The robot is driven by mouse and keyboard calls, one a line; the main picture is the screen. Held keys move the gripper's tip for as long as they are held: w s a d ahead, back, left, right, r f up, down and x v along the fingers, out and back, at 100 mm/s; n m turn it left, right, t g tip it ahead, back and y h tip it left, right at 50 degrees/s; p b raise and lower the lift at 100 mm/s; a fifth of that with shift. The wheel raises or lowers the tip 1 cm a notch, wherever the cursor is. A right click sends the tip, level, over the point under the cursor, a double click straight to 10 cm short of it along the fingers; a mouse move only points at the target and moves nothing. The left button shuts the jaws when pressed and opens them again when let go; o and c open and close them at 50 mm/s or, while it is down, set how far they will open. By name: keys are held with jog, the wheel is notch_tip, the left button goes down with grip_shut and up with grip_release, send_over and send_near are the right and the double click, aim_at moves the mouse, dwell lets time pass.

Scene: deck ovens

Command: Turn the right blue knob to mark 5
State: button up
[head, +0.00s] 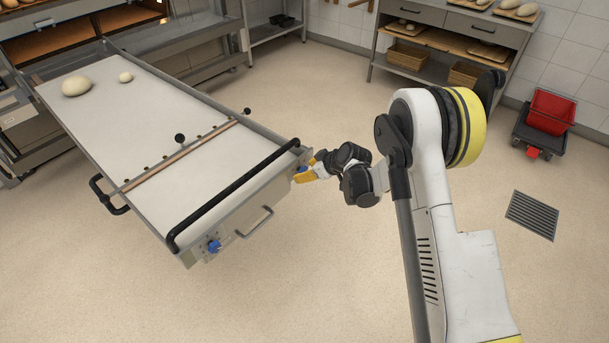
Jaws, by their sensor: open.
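The right blue knob (301,170) sits at the right corner of the front panel of the long loader table (207,177). It is mostly hidden by my gripper, and its pointer and marks cannot be read. My gripper (302,177), with yellow fingertips, is open right at this knob. I cannot tell whether the fingers touch it or straddle it. A second blue knob (214,246) sits on the left end of the same panel, away from my gripper.
A black bar (233,194) runs along the loader's front edge, with a metal handle (256,222) below it. Two dough pieces (76,86) lie at the far end. A shelf unit (447,45) stands behind. Open floor lies in front and right.

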jog(key=shift+w+a+f, duration=0.3)
jog(key=shift+f, duration=0.15)
jog(key=c, duration=1.2)
jog(key=m+g+y, duration=0.2)
jog(key=g, duration=0.1)
jog(key=shift+w+d+y, duration=0.1)
jog(key=shift+d+y, duration=0.05)
jog(key=shift+y, duration=0.15)
jog(key=m+g+y, duration=0.2)
jog(key=g+y, duration=0.1)
jog(key=shift+m, duration=0.4)
jog(key=o, duration=1.2)
